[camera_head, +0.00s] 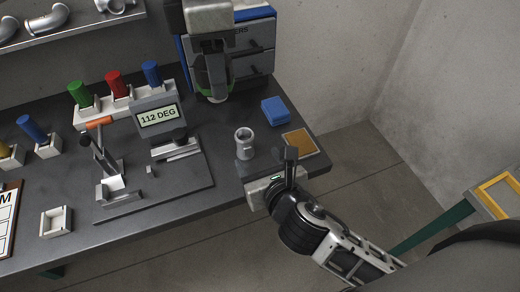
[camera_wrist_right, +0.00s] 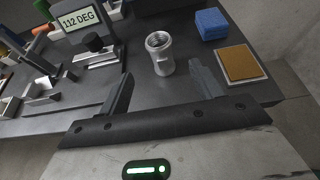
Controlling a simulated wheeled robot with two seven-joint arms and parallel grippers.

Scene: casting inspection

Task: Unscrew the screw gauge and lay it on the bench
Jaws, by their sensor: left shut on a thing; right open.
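A grey metal casting (camera_head: 244,145) stands upright on the bench (camera_head: 205,218), its round mouth open. In the right wrist view the casting (camera_wrist_right: 161,56) shows threads inside the mouth, with nothing in it. My left gripper (camera_head: 212,85) is at the back of the bench, in front of the drawer cabinet, shut on a partly hidden thing with green and pale parts. I cannot tell for certain whether that is the screw gauge. My right gripper (camera_wrist_right: 163,80) is open and empty at the front edge, with the casting beyond and between its fingers, apart from them.
A blue block (camera_head: 275,111) and a tan-topped pad (camera_head: 299,143) lie right of the casting. A fixture with a "112 DEG" display (camera_head: 158,117) stands left. Behind it a white rack (camera_head: 92,113) holds green, red and blue handles. Bare bench lies around the casting.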

